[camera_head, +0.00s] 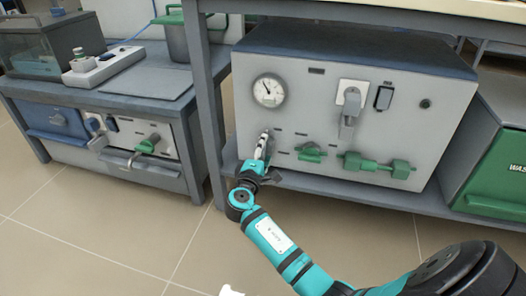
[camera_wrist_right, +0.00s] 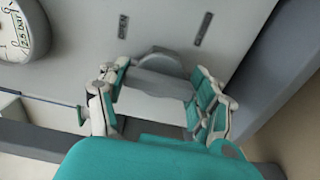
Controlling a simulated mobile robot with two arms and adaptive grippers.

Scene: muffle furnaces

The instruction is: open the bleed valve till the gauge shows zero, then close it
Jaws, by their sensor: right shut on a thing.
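The bleed valve, a grey knob (camera_wrist_right: 165,62) with a wide handle, is on the light grey front panel in the right wrist view. The fingers of my right gripper (camera_wrist_right: 160,98) are on either side of the handle and shut on it. In the head view my right gripper (camera_head: 262,150) is at the panel just below the gauge and mostly hides the valve. The round white gauge (camera_head: 268,91) has a dark needle; its exact reading is too small to tell. Part of the gauge (camera_wrist_right: 20,32) shows in the wrist view, marked "2.5 bar". My left gripper is not in view.
Right of the gripper are a green valve handle (camera_head: 311,152) and green pipe fittings (camera_head: 378,164). A grey lever (camera_head: 348,122) hangs above them. A table leg (camera_head: 203,110) stands close at the left. A green waste box (camera_head: 497,175) is at the right. The tiled floor in front is clear.

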